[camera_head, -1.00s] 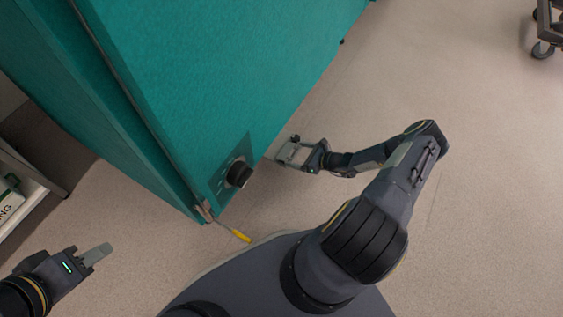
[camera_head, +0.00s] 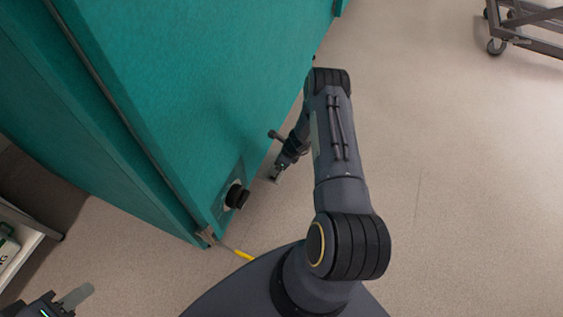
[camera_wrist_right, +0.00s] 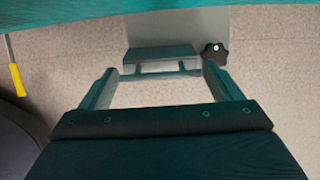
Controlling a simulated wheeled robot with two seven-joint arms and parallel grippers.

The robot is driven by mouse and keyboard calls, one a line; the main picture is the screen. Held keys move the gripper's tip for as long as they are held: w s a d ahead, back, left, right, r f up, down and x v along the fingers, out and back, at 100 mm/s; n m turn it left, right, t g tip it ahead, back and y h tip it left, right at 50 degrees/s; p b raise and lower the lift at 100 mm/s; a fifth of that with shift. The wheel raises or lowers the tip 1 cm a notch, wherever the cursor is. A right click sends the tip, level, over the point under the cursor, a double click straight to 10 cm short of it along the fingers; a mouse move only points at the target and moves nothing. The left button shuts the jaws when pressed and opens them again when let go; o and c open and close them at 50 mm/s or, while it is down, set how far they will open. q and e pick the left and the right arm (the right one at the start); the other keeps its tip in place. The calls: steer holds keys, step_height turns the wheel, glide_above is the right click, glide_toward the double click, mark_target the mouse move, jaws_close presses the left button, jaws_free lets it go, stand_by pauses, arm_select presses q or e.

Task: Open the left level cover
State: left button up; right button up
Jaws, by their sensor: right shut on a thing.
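A large teal chamber (camera_head: 190,90) fills the left half of the head view. A black knob (camera_head: 237,196) sits on a plate low on its face; the knob also shows in the right wrist view (camera_wrist_right: 213,54). My right gripper (camera_head: 275,173) is low beside the chamber face. In the right wrist view my right gripper (camera_wrist_right: 160,72) has its fingers at the two ends of a dark teal block with a bar (camera_wrist_right: 160,54), shut on it, left of the knob. I cannot tell whether this block is the cover. My left gripper (camera_head: 75,297) is at the bottom left, away from the chamber, partly cut off.
A yellow-handled tool (camera_head: 243,255) hangs by the chamber's lower corner, also in the right wrist view (camera_wrist_right: 17,78). A shelf (camera_head: 20,235) stands at the left. A wheeled cart (camera_head: 520,35) is at the top right. The floor at the right is clear.

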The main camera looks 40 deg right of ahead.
steer(key=shift+w, duration=0.1)
stand_by(0.5)
steer(key=o, duration=1.2)
steer(key=shift+o, duration=0.2)
steer(key=p+v, duration=0.2)
steer(key=v, duration=0.6)
steer(key=shift+p, duration=0.35)
steer(key=shift+w, duration=0.15)
